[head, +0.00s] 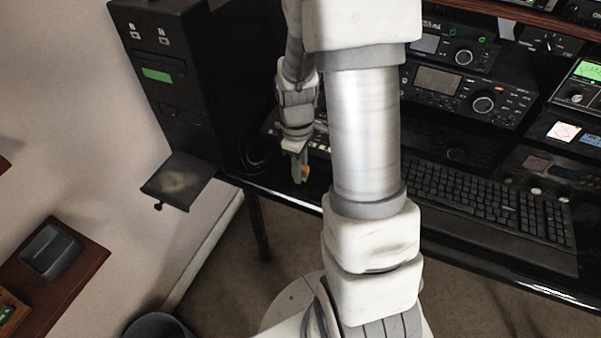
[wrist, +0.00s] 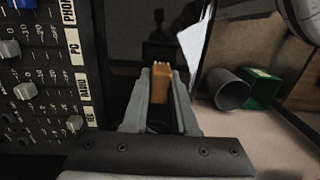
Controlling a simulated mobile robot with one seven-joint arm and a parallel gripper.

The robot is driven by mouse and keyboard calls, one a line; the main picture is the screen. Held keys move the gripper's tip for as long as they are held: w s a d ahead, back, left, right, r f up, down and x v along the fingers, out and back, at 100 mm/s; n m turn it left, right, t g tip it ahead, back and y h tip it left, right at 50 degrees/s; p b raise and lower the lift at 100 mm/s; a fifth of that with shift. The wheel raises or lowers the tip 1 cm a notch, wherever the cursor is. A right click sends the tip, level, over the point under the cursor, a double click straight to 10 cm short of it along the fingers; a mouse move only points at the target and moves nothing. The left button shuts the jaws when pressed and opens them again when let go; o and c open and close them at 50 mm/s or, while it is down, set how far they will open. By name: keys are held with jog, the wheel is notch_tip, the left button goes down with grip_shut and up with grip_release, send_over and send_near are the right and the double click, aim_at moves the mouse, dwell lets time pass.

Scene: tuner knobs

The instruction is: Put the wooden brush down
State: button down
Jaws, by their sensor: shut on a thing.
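The wooden brush (wrist: 160,88) is an orange-brown block with pale bristle-like tips at its far end. In the wrist view it sits between the two fingers of my gripper (wrist: 160,92), which are shut on it. In the head view my gripper (head: 300,172) hangs near the front left edge of the black desk (head: 268,194), and a small orange bit of the brush (head: 305,172) shows beside its fingers. I cannot tell whether the brush touches the desk.
A mixer panel with knobs (wrist: 40,75) is close on the left in the wrist view. A black keyboard (head: 490,205) and radios (head: 465,95) fill the desk's right. A black tower (head: 175,80) stands left. A grey bin (wrist: 228,90) and green bin (wrist: 262,88) are on the floor.

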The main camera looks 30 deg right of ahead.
jog(key=shift+f, duration=0.45)
jog(key=shift+f, duration=0.2)
jog(key=c, duration=0.7)
grip_release()
jog(key=shift+r, duration=0.1)
